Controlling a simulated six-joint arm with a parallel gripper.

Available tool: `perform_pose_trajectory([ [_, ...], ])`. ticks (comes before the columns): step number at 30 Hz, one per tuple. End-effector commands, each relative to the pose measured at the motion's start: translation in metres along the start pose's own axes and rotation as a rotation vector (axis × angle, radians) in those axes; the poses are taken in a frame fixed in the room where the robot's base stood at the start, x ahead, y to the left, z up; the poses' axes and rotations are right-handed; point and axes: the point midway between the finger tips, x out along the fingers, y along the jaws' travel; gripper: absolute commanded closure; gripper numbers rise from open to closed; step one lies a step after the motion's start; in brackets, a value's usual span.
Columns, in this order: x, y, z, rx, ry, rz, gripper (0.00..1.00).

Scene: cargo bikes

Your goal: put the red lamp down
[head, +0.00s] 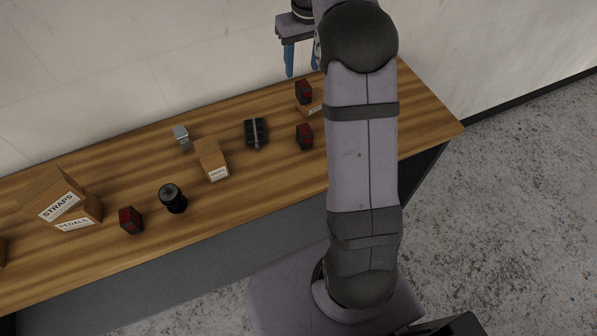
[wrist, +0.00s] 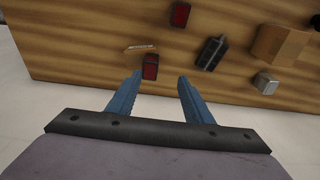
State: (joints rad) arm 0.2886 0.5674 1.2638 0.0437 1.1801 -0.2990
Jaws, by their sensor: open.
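A red and black lamp (head: 304,92) is at the far right of the bench, at a small cardboard box (head: 316,102). I cannot tell whether it rests on the box or beside it. My gripper (head: 302,71) is above and behind it, fingers down, open and empty. In the wrist view this lamp (wrist: 150,67) shows just beyond the blue fingertips (wrist: 160,76), nearer the left one. A second red lamp (head: 304,137) stands closer to the bench's front edge; it also shows in the wrist view (wrist: 180,14). A third (head: 131,220) is at the left front.
The wooden bench (head: 250,190) also holds a black block-like part (head: 256,132), a labelled carton (head: 212,160), a grey metal cube (head: 181,137), a black cylinder (head: 173,198), and stacked STRAPS (head: 52,193) and PEDALS (head: 90,208) boxes. A wall stands behind. My arm hides part of the right end.

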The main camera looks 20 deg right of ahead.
Motion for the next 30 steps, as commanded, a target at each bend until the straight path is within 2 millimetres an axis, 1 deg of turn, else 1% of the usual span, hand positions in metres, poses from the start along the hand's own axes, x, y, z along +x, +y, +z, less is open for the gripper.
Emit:
perform_pose_trajectory([
  [1,0.000,-0.010,0.009,-0.003,-0.007,-0.002,0.54],
  [2,0.001,-0.017,0.016,-0.003,-0.012,-0.002,0.54],
  [5,0.004,-0.039,0.042,-0.003,-0.028,-0.004,0.54],
  [8,0.010,-0.063,0.076,-0.002,-0.046,-0.005,0.54],
  [9,0.013,-0.072,0.091,-0.002,-0.053,-0.006,0.54],
  [11,0.017,-0.084,0.115,-0.002,-0.063,-0.006,0.54],
  [12,0.020,-0.092,0.131,-0.001,-0.071,-0.006,0.54],
  [14,0.025,-0.103,0.156,-0.002,-0.081,-0.005,0.54],
  [15,0.028,-0.109,0.173,-0.002,-0.088,-0.004,0.54],
  [17,0.033,-0.117,0.198,-0.003,-0.097,-0.003,0.54],
  [18,0.037,-0.121,0.213,-0.004,-0.103,-0.002,0.54],
  [21,0.044,-0.130,0.247,-0.005,-0.116,0.000,0.54],
  [25,0.052,-0.135,0.277,-0.005,-0.127,0.002,0.54],
  [27,0.054,-0.137,0.287,-0.005,-0.132,0.003,0.54],
  [30,0.056,-0.138,0.294,-0.004,-0.134,0.003,0.54],
])
